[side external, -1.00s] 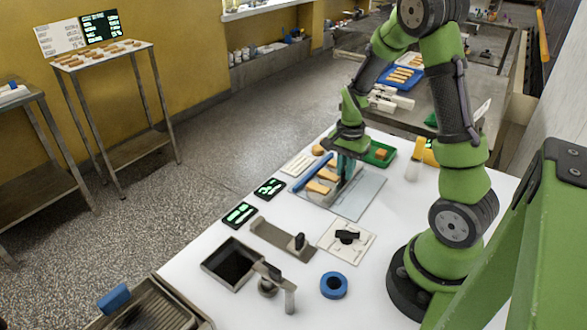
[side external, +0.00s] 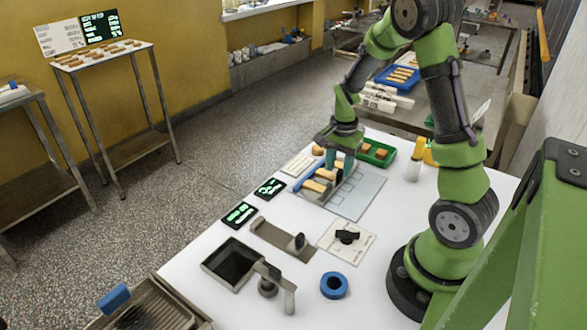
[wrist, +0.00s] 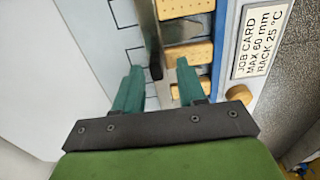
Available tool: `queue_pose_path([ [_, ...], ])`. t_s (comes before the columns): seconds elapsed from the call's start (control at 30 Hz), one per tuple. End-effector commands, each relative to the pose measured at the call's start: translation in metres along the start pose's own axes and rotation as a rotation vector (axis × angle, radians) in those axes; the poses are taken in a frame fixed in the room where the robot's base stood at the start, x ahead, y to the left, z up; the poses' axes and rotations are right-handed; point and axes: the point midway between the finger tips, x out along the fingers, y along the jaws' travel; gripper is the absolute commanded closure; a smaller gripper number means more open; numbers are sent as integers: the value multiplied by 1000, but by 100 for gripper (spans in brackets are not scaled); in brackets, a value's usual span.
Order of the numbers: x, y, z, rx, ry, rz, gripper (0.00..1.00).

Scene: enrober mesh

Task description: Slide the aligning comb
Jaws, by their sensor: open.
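The aligning comb appears as an upright metal strip (wrist: 148,28) with a dark grip (wrist: 155,72) in the wrist view. It stands along the ends of several tan bars (wrist: 188,54) on a pale marked plate (side external: 358,201). My gripper (wrist: 159,68) is open, with its two green fingers on either side of the strip's near end. A gap shows beside each finger. In the side view my gripper (side external: 340,168) is low over the plate and partly hides the comb. A blue rail (side external: 307,177) runs along the bars' other ends.
A job card (wrist: 262,40) lies beside the rail. A green tray (side external: 378,152) and a white bottle (side external: 413,170) stand behind. Nearer are a black-knobbed white plate (side external: 347,240), a blue ring (side external: 334,285) and a dark square pan (side external: 232,263).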

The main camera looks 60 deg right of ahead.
Motion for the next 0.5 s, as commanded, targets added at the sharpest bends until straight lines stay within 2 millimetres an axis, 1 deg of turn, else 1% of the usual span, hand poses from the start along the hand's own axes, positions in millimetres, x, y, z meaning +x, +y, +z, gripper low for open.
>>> queue_pose_path([
  [0.17, -30, -1, 0, -1, 2, -7, 60],
  [0.5, -114, -1, 0, -1, 3, -9, 60],
])
